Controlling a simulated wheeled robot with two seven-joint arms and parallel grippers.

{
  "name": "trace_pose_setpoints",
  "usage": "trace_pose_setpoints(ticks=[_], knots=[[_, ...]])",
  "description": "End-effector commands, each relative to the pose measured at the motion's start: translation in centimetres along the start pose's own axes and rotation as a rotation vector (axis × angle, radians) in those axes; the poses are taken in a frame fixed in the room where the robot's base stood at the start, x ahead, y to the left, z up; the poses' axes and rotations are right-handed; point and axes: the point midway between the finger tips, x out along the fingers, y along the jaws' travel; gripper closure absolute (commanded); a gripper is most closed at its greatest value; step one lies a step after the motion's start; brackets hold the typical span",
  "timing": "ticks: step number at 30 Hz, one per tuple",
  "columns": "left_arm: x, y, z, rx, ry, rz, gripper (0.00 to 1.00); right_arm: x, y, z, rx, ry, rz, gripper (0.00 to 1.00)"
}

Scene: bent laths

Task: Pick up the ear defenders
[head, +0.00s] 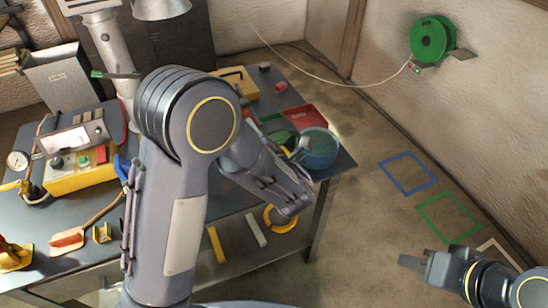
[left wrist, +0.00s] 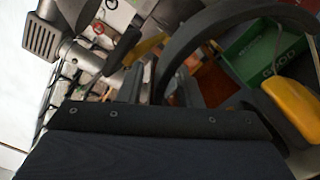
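A thick dark curved band (left wrist: 240,18) arches close to the camera in the left wrist view, with a rounded yellow piece (left wrist: 295,108) at its right; these look like the ear defenders. In the head view my left arm hides much of that table corner, and I cannot make the ear defenders out there.
A yellow case (head: 237,78) lies farther back. The floor right of the table is clear, with coloured outlines.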

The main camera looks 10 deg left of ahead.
Motion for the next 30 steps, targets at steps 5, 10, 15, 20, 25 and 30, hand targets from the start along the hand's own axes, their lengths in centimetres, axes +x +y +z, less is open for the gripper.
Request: trace_pose_setpoints(ticks=[5,10,15,20,25,30], knots=[[0.99,0.01,0.0,0.0,-0.001,0.001,0.68,-0.16,-0.07,-0.08,0.0,0.0,0.0,0.7],[0.96,-0.01,-0.01,0.0,-0.001,0.0,0.7,-0.13,-0.06,-0.06,0.0,0.0,0.0,0.7],[0.94,-0.01,-0.02,0.0,0.0,0.0,0.92,-0.14,-0.06,-0.07,0.0,0.0,0.0,0.7],[0.93,-0.01,-0.02,0.0,0.0,0.0,1.0,-0.14,-0.06,-0.07,0.0,0.0,0.0,0.7],[0.92,-0.01,-0.02,0.0,0.0,0.0,1.0,-0.14,-0.06,-0.07,0.0,0.0,0.0,0.7],[0.92,-0.01,-0.02,-0.001,0.0,0.0,1.0,-0.14,-0.06,-0.07,0.0,0.0,0.0,0.7]])
